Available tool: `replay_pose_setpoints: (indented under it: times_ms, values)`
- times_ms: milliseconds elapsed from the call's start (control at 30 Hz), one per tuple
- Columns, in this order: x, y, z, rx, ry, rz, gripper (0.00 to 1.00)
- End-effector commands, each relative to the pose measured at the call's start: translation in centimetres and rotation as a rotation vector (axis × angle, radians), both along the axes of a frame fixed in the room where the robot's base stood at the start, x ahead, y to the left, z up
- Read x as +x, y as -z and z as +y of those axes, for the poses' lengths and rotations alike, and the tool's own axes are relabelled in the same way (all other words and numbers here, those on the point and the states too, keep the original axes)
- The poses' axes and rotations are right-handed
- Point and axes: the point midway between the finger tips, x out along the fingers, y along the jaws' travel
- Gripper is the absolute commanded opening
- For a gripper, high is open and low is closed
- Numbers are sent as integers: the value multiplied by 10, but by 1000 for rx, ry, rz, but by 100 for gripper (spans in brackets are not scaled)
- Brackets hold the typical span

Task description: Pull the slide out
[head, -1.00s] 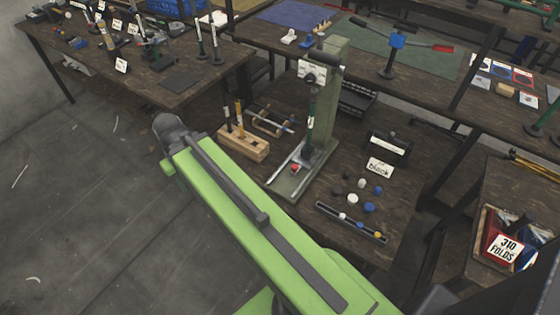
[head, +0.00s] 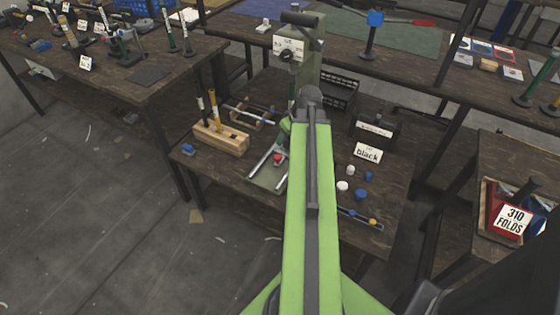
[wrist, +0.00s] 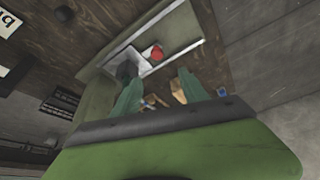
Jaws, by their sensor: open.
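The rivet press (head: 305,70) stands on the middle bench, with a pale base (head: 266,180) and two light rails at its foot. A small red knob (head: 277,158) sits between the rails, apparently on the slide. In the wrist view the red knob (wrist: 157,54) lies on the light base plate (wrist: 185,32), just beyond the fingertips. My gripper (wrist: 160,78) is open, its two teal fingers apart with nothing held between them. In the head view my green arm covers part of the press and base, and hides most of the gripper.
A wooden block (head: 222,137) with upright tools stands left of the press. A "black" sign (head: 368,153), loose caps and a dark tray (head: 358,217) are on the right. Open floor (head: 110,200) lies left of the bench.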

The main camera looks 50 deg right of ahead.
Motion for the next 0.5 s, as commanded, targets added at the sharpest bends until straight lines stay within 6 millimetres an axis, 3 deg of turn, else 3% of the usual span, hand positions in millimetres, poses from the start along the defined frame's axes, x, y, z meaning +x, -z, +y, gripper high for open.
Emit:
replay_pose_setpoints:
  times_ms: [267,500]
  values:
    - [-3,6,-7,-5,2,-4,51]
    - [10,41,-9,-5,3,-4,51]
